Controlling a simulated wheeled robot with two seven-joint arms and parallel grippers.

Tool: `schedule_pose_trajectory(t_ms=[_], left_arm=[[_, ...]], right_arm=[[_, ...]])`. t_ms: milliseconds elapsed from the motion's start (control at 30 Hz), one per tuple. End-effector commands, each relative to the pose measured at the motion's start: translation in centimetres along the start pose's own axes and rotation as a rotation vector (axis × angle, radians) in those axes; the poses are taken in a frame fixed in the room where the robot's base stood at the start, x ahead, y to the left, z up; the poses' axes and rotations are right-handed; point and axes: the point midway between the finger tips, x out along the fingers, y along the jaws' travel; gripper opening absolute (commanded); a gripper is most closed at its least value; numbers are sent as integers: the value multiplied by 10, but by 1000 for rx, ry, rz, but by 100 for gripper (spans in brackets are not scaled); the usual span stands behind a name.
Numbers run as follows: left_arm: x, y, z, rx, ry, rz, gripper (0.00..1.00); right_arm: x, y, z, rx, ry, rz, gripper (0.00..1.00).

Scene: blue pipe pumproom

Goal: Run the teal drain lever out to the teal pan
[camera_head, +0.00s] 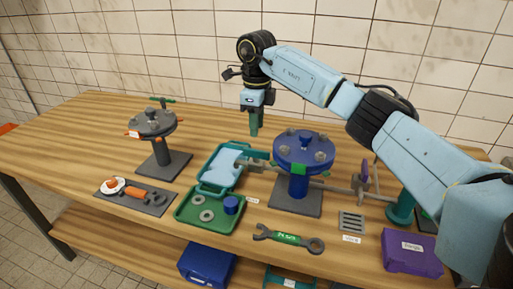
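The teal pan (208,188), with pale blue inside, lies on the table left of the blue-topped pump (304,148). A grey spout (250,165) sticks out from the pump's left side toward the pan. A teal bar (257,154), perhaps the drain lever, shows just above the spout at the pan's right edge. My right gripper (254,132) points down above this bar, apart from it. A narrow teal-green piece hangs at its tip; I cannot tell whether it is its fingers or something held. My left gripper is not in view.
A grey pump (153,124) stands at the left, with a dark tool mat (157,207) in front. A green tray (184,217) with rings and a blue cup, a wrench (288,239), a drain grate (351,222) and a purple box (411,252) line the front. The back left is clear.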

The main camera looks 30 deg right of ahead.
Motion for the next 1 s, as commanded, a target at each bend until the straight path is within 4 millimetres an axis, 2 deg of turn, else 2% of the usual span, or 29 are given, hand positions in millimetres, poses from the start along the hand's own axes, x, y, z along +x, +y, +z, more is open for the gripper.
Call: schedule_pose_trajectory(t_ms=[33,200,400,600,800,867,1000], left_arm=[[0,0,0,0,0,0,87],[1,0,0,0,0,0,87],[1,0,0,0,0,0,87],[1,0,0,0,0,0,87],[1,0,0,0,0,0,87],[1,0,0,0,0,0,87],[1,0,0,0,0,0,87]], right_arm=[[13,0,0,0,2,2,33],[47,1,0,-1,1,3,33],[73,0,0,-1,-1,1,33],[81,0,0,-1,-2,0,33],[81,0,0,-1,-2,0,33],[81,0,1,-1,-2,0,28],[81,0,1,-1,-2,0,9]])
